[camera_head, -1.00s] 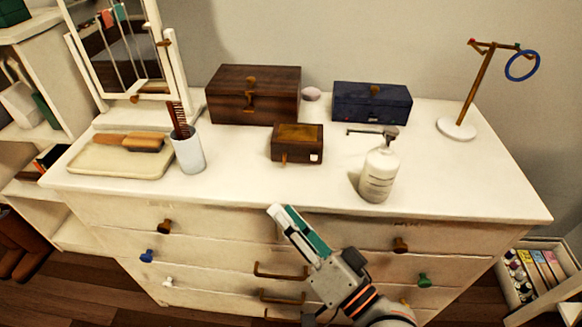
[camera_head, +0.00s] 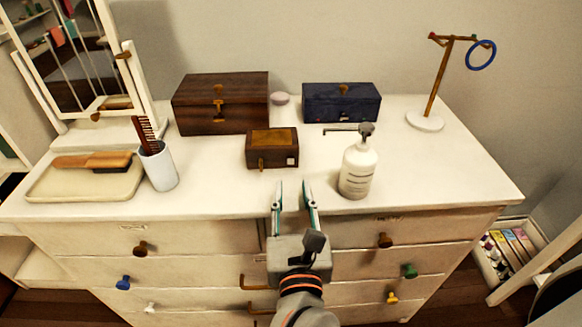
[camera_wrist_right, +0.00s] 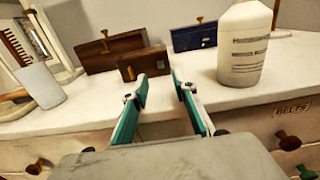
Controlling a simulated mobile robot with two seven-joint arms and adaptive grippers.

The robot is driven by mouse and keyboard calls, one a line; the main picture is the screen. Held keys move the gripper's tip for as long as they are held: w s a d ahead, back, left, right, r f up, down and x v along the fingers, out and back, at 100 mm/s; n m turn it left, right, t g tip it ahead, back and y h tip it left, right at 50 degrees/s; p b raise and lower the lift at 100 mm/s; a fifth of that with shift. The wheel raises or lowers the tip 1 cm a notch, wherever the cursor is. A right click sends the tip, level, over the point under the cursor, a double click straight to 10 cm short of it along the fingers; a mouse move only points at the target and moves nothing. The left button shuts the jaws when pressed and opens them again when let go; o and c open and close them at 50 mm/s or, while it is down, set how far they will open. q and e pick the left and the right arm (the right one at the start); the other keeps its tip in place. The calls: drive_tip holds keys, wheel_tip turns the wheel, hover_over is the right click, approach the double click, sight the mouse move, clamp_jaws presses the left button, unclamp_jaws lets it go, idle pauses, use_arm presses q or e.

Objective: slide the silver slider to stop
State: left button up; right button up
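A small brown box (camera_head: 258,155) sits on the white dresser top, with a brown knob and a small pale square (camera_head: 290,161) on its front. I cannot make out a silver slider for certain; the pale square is too small to identify. My right gripper (camera_head: 293,190) is open and empty, its fingers pointing at the box from the dresser's front edge, apart from it. In the right wrist view the small box (camera_wrist_right: 153,63) shows beyond the open fingers (camera_wrist_right: 160,86), and its right front part is partly hidden by them. My left gripper is not in view.
A white pump bottle (camera_head: 357,172) stands right of the gripper. A large wooden box (camera_head: 195,105) and a blue box (camera_head: 342,106) are behind. A cup with a comb (camera_head: 160,172) and a tray (camera_head: 75,190) are left. The dresser top (camera_head: 225,190) before the small box is clear.

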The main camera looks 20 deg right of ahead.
sight(290, 162)
drive_tip(key=x, duration=0.7)
drive_tip(key=shift+w+d, duration=0.15)
drive_tip(key=shift+w, duration=0.2)
clamp_jaws()
